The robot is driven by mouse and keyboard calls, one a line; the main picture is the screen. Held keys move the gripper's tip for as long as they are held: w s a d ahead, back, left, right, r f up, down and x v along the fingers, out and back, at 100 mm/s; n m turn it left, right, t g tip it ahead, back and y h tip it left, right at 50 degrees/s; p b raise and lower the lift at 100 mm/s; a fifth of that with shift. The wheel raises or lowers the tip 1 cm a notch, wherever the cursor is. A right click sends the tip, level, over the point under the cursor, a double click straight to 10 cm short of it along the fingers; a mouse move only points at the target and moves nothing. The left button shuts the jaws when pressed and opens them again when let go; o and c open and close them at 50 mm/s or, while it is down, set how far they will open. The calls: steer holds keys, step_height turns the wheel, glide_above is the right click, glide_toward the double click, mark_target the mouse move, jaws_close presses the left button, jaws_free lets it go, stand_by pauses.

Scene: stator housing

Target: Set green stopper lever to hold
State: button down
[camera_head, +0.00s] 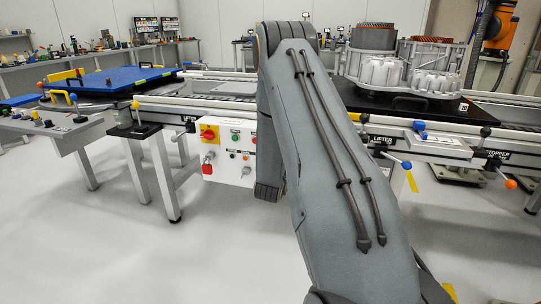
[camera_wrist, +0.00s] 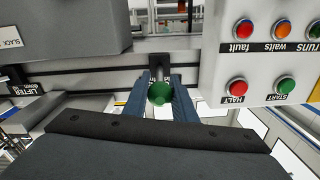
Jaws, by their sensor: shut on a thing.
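The green stopper lever's round green knob (camera_wrist: 160,95) is in the middle of the wrist view, in front of a dark bracket on the rail. My gripper (camera_wrist: 161,86) has its two blue-grey fingers on either side of the knob and is shut on it. The lever's rod is mostly hidden behind the knob, and I cannot read which position it is in. In the head view my arm covers the gripper and the green lever.
In the wrist view a button panel (camera_wrist: 263,60) stands close on the right. In the head view a blue-knobbed lever (camera_head: 407,165) and an orange-knobbed lever (camera_head: 511,184) stick out from the conveyor at right. Stator housings (camera_head: 380,72) stand on a black pallet (camera_head: 395,101) above.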

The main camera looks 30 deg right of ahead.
steer(key=shift+w+r, duration=0.1)
stand_by(0.4)
steer(key=c, duration=1.5)
jaws_free()
steer(key=shift+o, duration=0.2)
steer(key=shift+a, duration=0.15)
steer(key=v, duration=0.7)
steer(key=shift+a, duration=0.3)
